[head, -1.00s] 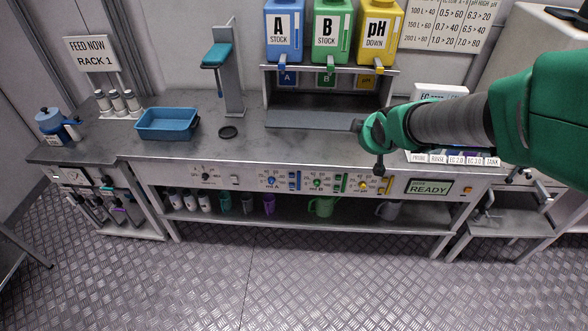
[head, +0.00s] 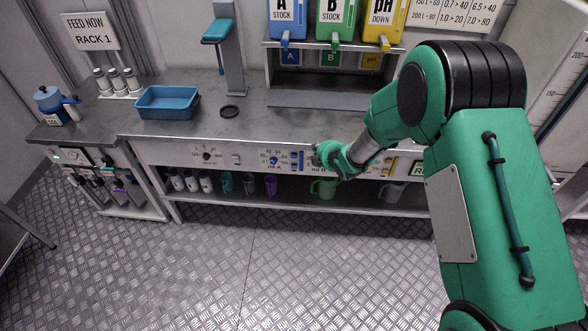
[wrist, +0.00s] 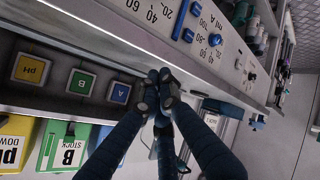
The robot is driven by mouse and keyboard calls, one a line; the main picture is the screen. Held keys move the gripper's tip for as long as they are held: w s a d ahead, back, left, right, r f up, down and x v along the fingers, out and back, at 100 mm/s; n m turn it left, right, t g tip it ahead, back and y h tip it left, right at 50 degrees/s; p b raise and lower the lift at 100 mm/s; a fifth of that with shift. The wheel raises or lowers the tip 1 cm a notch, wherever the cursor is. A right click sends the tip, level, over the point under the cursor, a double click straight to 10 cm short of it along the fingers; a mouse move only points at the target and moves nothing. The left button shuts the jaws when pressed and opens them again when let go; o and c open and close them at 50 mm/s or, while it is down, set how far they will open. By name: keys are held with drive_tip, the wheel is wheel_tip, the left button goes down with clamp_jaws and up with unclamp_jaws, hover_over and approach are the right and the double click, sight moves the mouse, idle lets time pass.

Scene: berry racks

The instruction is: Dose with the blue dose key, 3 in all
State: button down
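The front panel's blue A group has a round blue knob (head: 273,160) and narrow upright blue pieces (head: 297,160) beside it; I cannot tell for certain which piece is the dose key. In the wrist view the blue pieces (wrist: 183,20) and the blue knob (wrist: 214,40) show at the upper right, turned over. My gripper (head: 318,155) is in front of the panel, just right of the blue pieces, and hides part of the green B group. In the wrist view my gripper (wrist: 160,90) has its fingertips together with nothing seen between them.
Blue, green and yellow stock tanks (head: 335,20) stand above a dosing bay. A blue tray (head: 167,103) and a dark round disc (head: 229,111) lie on the counter (head: 200,128). Cups and a green mug (head: 322,188) stand on the shelf below. The floor in front is clear.

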sight(294, 166)
drive_tip(key=s+a+f+n+y, duration=0.1)
drive_tip(key=a+f, duration=0.2)
drive_tip(key=f, duration=0.3)
drive_tip(key=s+a+f+n+y+b, duration=0.1)
drive_tip(key=s+a+f+n, duration=0.1)
drive_tip(key=f, duration=0.5)
drive_tip(key=s+a+f+n+y, duration=0.1)
drive_tip(key=a+f, duration=0.3)
drive_tip(key=f, duration=0.3)
drive_tip(key=shift+s+n+y+b, duration=0.3)
drive_tip(key=shift+s+n+y, duration=0.1)
drive_tip(key=shift+w, duration=0.15)
drive_tip(key=w+b, duration=0.1)
drive_tip(key=w, duration=0.7)
drive_tip(key=shift+w+b, duration=0.25)
drive_tip(key=shift+b, duration=0.1)
drive_tip(key=shift+w+b, duration=0.65)
drive_tip(key=shift+w, duration=0.25)
idle(1.2)
drive_tip(key=shift+s, duration=0.9)
